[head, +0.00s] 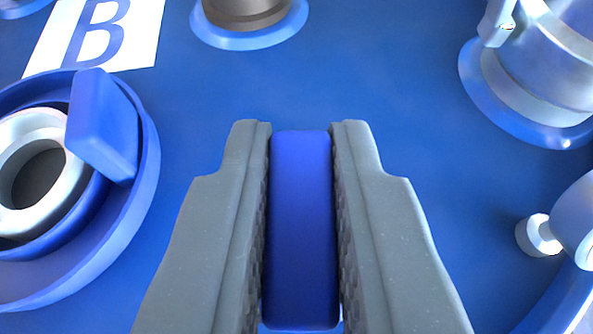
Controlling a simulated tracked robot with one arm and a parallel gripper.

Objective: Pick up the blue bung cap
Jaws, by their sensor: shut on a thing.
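My gripper (300,140) is at the bottom middle of the head view, with its two grey ridged fingers shut on a dark blue block-shaped piece. This piece looks like the grip of the blue bung cap (301,220). Both fingers touch its sides. The part of the cap below the grip is hidden by the fingers and the frame edge. I cannot tell how high the cap is above the blue surface.
The blue panel (290,90) is clear ahead of the fingers. A round blue fitting (150,160) with a metal ring and a blue tab stands at left. A white "B" label (140,45) lies behind it. Metal fittings stand at top middle (247,12) and right (550,60).

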